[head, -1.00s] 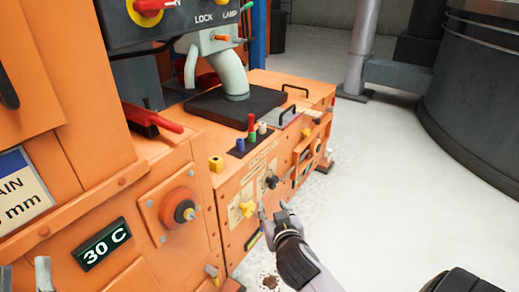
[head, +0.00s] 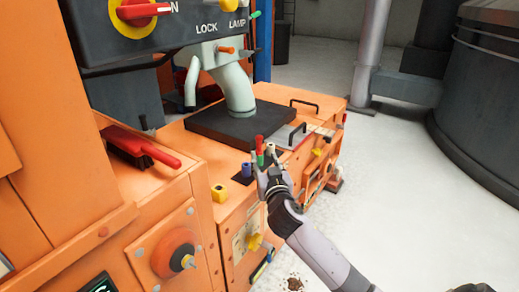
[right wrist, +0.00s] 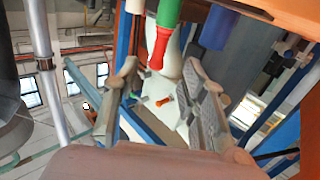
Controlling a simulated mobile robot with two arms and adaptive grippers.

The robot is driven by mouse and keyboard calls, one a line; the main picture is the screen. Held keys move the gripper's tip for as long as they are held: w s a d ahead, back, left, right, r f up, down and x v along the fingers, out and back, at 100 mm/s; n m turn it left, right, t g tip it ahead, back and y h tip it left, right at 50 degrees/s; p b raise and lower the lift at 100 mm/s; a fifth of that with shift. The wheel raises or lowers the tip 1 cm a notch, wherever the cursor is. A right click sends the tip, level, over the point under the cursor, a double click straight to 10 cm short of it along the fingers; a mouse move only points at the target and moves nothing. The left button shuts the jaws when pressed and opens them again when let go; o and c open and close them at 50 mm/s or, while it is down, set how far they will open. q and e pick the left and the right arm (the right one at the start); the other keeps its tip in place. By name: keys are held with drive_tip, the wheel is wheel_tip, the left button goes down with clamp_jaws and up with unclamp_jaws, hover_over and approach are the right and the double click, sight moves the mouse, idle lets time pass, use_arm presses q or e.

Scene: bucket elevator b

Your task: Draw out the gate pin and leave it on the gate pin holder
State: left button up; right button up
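A red-and-green peg (head: 259,144) stands upright on the front edge of the orange machine, between a blue peg (head: 246,169) and a white one. I cannot tell for sure which part is the gate pin or its holder. My right gripper (head: 265,167) is at the red-and-green peg and partly hides it. In the right wrist view the fingers (right wrist: 161,68) are open and apart, with the peg's red end (right wrist: 160,47) near the gap between the tips. Nothing is visibly held. My left gripper is out of view.
A red-handled brush (head: 140,147) lies on the machine at left. A yellow block (head: 219,193), a yellow knob (head: 255,242) and an orange round knob (head: 175,255) stick out in front. An orange pin (head: 227,50) juts below the lamp panel.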

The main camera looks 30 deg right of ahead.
sight(260, 146)
drive_tip(key=b+x, duration=0.2)
drive_tip(key=x, duration=0.6)
drive_tip(key=shift+w+d, duration=0.15)
drive_tip(key=shift+w, duration=0.1)
drive_tip(key=shift+w+d, duration=0.15)
drive_tip(key=shift+w, duration=0.15)
clamp_jaws()
